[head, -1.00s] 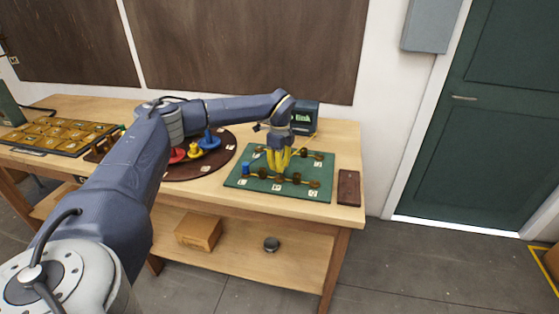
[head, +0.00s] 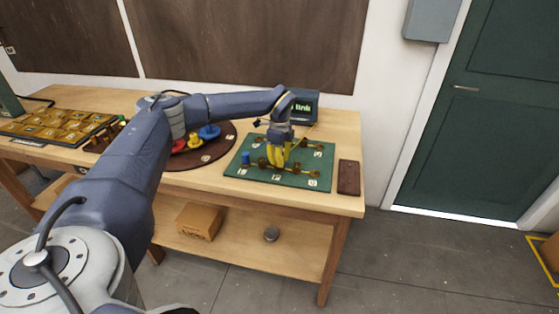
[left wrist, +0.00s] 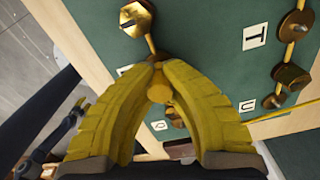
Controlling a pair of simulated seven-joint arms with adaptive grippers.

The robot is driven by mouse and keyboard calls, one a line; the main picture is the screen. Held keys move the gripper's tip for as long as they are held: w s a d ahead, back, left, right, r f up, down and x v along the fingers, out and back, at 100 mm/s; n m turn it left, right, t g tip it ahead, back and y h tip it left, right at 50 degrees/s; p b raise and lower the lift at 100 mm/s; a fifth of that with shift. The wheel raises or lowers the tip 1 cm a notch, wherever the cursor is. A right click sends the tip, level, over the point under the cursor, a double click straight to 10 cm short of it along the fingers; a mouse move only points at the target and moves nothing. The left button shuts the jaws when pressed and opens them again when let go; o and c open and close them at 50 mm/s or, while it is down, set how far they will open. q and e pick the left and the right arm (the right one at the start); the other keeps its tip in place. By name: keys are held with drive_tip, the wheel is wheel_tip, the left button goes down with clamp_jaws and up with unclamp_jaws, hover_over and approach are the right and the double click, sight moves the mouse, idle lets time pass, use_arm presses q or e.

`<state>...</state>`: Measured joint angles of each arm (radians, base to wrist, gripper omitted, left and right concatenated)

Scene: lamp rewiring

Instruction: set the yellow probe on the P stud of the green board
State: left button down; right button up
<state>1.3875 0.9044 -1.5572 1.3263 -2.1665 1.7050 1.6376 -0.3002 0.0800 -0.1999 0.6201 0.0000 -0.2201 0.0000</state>
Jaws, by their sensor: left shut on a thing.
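The green board (head: 230,171) lies on the bench with brass studs and white letter labels. The left gripper (head: 277,163) has yellow fingers and points down over the front row of studs, behind the middle front label (head: 277,176), which is too small to read surely. In the left wrist view the fingers (left wrist: 158,66) are closed together around the yellow probe (left wrist: 160,90), of which only a round end shows between them. The fingertips hide the spot below, so I cannot tell whether the probe touches a stud.
A blue piece (head: 245,158) stands at the board's left edge. A brown pad (head: 349,177) lies right of the board. A dark round plate (head: 222,155) with coloured pieces is to the left, and a small screen device (head: 303,108) stands behind.

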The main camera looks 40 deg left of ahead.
use_arm(q)
drive_tip(key=shift+f, duration=0.6)
drive_tip(key=c, duration=1.5)
unclamp_jaws()
drive_tip(key=shift+r, duration=0.1)
wheel_tip(320, 180, up, 12)
drive_tip(key=shift+f, duration=0.1)
